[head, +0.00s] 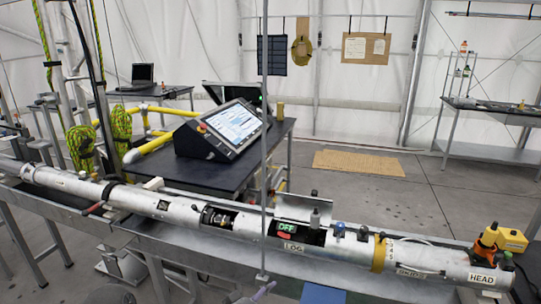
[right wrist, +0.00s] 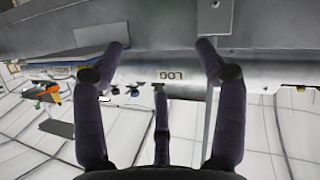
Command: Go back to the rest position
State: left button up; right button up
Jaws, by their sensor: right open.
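My right gripper (right wrist: 158,62) is open and empty in the right wrist view, its dark fingers spread apart. Beyond it, that view shows the silver tube (right wrist: 140,75) with its LOG label (right wrist: 171,76), tilted upside down. In the head view, a small dark tip at the bottom edge looks like part of this gripper. The long silver tube (head: 130,195) lies across the head view. It has an open bay with a lit OFF display (head: 287,228) above the LOG label (head: 292,246). My left gripper is in neither view.
A thin vertical pole (head: 264,130) stands in front of the tube. A touchscreen console (head: 225,130) sits on a dark table behind it. An orange-and-yellow device (head: 488,238) is at the tube's HEAD end. The floor behind is mostly open, with a brown mat (head: 362,163).

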jog(key=s+d+f+n+g+y+p, duration=0.1)
jog(key=s+d+f+n+g, duration=0.2)
jog(key=f, duration=0.5)
jog(key=s+d+f+g+y+p, duration=0.1)
jog(key=s+d+f+g, duration=0.35)
jog(key=f, duration=0.45)
jog(key=s+a+f+g+y+p, duration=0.1)
jog(key=s+f+g+y, duration=0.3)
jog(key=s, duration=0.3)
jog(key=s+f+g+y+p, duration=0.2)
jog(key=s+f+y, duration=0.2)
jog(key=s+f, duration=0.25)
jog(key=shift+s+d+f+m+t+y+p, duration=0.25)
jog(key=shift+s+d+m+t+y, duration=0.15)
jog(key=shift+d+m, duration=0.3)
jog(key=shift+s+d+f+m+t+y+p, duration=0.25)
jog(key=shift+d+m+t, duration=0.3)
jog(key=shift+d, duration=0.3)
jog(key=shift+s+d+f+m+t+y+p, duration=0.15)
jog(key=shift+s+d+f+m+t+y, duration=0.2)
jog(key=shift+d+m, duration=0.35)
